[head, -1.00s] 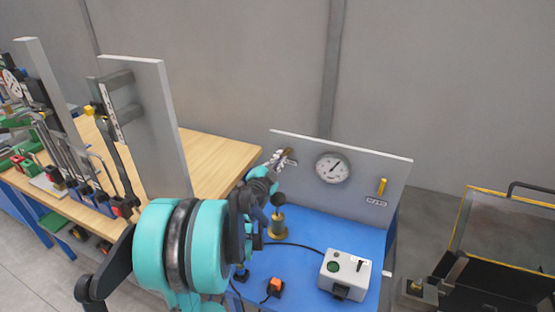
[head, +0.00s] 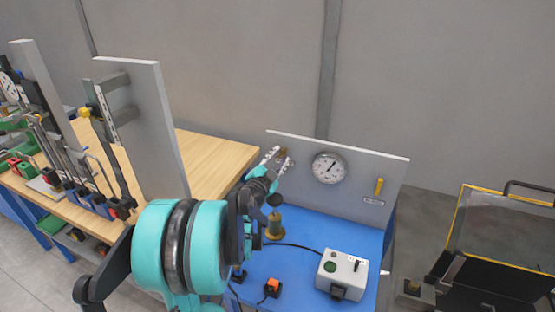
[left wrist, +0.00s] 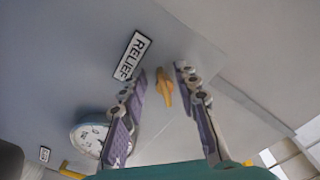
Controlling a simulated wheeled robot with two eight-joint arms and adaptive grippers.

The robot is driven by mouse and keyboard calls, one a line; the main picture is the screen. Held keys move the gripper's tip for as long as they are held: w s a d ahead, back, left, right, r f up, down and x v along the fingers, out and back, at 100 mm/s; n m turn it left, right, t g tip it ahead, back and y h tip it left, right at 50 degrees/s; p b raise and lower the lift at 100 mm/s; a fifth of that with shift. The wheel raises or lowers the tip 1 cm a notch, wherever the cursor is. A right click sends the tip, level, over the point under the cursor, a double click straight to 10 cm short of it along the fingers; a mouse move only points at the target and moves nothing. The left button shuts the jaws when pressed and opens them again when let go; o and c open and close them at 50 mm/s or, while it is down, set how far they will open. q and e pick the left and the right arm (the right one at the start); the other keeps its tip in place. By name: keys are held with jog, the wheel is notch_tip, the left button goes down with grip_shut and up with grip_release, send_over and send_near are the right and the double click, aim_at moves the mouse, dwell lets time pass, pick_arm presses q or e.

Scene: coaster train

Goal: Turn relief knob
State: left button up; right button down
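The relief knob (left wrist: 164,88) is a small yellow handle on the grey panel (left wrist: 190,40), beside the RELIEF label (left wrist: 133,56). In the left wrist view it shows between the two fingers of my left gripper (left wrist: 160,112), with clear gaps on both sides. My left gripper is open and faces the panel. In the head view my left gripper (head: 277,161) is at the panel's left part, where its fingers largely hide the knob. I cannot tell how far the fingertips are from the panel. My right gripper is not in view.
A round gauge (head: 329,168) and a second yellow handle (head: 379,186) are on the panel to the right. A grey box with a green button (head: 342,270) and an orange switch (head: 272,287) sit on the blue table (head: 310,228). A brass post (head: 275,228) stands below the gripper.

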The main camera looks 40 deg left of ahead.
pick_arm(q)
jog(key=shift+s+a, duration=0.15)
jog(key=shift+s, duration=0.1)
jog(key=v, duration=1.1)
jog(key=shift+s+d, duration=0.25)
jog(key=shift+s, duration=0.05)
jog(key=d+r+n+g+y, duration=0.1)
jog(key=d+r+n+y, duration=0.3)
jog(key=n, duration=0.2)
jog(key=s+d+f+g+h, duration=0.3)
jog(key=d+f, duration=0.1)
jog(key=d, duration=0.4)
jog(key=s+d+f+g+h, duration=0.3)
jog(key=s+d+f, duration=0.1)
jog(key=d, duration=0.4)
jog(key=s+d+f+g+h, duration=0.3)
jog(key=d+f, duration=0.3)
jog(key=d, duration=0.3)
jog(key=shift+s+f, duration=0.25)
jog(key=shift+s, duration=0.25)
